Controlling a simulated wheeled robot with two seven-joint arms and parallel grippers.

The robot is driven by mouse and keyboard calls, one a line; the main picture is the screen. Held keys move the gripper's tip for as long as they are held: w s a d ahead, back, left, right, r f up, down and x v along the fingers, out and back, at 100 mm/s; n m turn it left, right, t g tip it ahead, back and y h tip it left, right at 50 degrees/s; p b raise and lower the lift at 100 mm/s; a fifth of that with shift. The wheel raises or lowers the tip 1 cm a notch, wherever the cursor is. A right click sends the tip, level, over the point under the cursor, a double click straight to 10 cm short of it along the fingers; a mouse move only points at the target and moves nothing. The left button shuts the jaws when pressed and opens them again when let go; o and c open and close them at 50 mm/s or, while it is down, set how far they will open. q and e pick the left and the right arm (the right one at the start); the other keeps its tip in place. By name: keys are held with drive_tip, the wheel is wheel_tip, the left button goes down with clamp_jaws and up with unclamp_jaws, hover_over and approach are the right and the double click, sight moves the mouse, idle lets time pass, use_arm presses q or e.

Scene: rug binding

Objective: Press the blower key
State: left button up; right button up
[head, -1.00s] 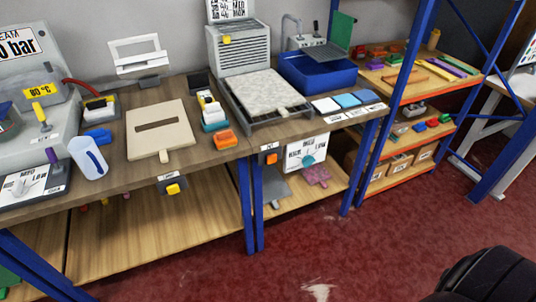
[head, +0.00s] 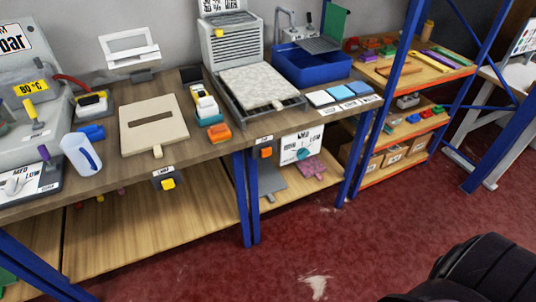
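Several keys are in view, and their small labels are too small to read, so I cannot tell which is the blower key. A yellow key (head: 168,184) sits in a dark box under the front edge of the left bench. An orange key (head: 266,153) sits under the front edge of the right bench, beside a white dial panel (head: 302,147). Another yellow key (head: 219,32) is on the grey louvred unit (head: 231,52) at the back. Neither of my grippers is in view.
The wooden bench (head: 115,172) holds a beige slotted board (head: 153,124), a pale slab (head: 260,86) on a grey tray and a blue basin (head: 312,70). Blue posts (head: 246,200) stand at the bench front.

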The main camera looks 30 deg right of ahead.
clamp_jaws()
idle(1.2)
